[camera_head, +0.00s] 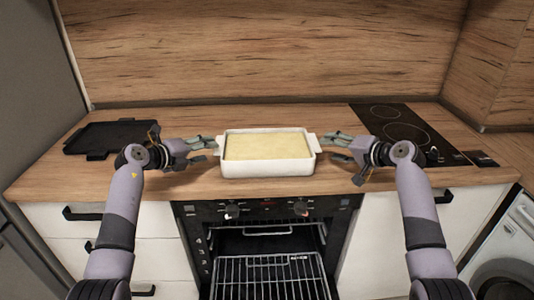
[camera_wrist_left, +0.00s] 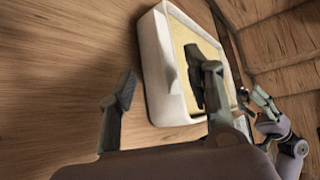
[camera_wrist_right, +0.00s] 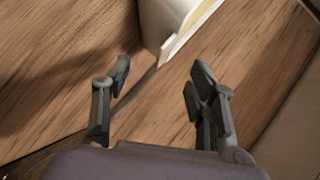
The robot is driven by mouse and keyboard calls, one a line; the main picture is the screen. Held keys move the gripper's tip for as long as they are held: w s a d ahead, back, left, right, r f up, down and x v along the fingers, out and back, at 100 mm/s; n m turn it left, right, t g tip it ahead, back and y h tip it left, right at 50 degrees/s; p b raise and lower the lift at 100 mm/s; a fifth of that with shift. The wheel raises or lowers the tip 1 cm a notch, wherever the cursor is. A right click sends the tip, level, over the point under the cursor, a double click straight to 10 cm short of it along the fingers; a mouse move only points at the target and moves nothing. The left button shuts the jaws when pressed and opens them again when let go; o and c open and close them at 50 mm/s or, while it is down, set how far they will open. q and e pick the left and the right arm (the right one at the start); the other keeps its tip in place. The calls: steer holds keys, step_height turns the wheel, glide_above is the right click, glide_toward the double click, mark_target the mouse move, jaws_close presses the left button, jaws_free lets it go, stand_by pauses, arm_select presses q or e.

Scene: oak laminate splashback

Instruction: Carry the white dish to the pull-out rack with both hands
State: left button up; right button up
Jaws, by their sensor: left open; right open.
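The white dish (camera_head: 268,170) stands on the wooden counter, centred above the oven. It is rectangular, has a tab handle at each end and holds a pale yellow filling. My left gripper (camera_head: 212,148) is open beside its left end; in the left wrist view the dish (camera_wrist_left: 154,70) lies at the fingers (camera_wrist_left: 160,90), one finger overlapping it in the picture. My right gripper (camera_head: 332,143) is open beside the right end; in the right wrist view its fingers (camera_wrist_right: 158,82) are apart, with the dish (camera_wrist_right: 160,22) beyond them. The pull-out rack (camera_head: 270,275) is a wire grid extending from the open oven below.
A black tray (camera_head: 110,136) lies on the counter at the left. A black hob (camera_head: 405,130) is set into the counter at the right. The oven control panel (camera_head: 265,211) sits between the counter edge and the rack. The rack looks empty.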

mark_target(220, 147)
arm_select(q)
steer(key=shift+x, duration=3.55)
arm_select(e)
steer(key=shift+x, duration=3.55)
arm_select(q)
steer(key=shift+c, duration=0.2)
arm_select(e)
steer(key=shift+c, duration=0.3)
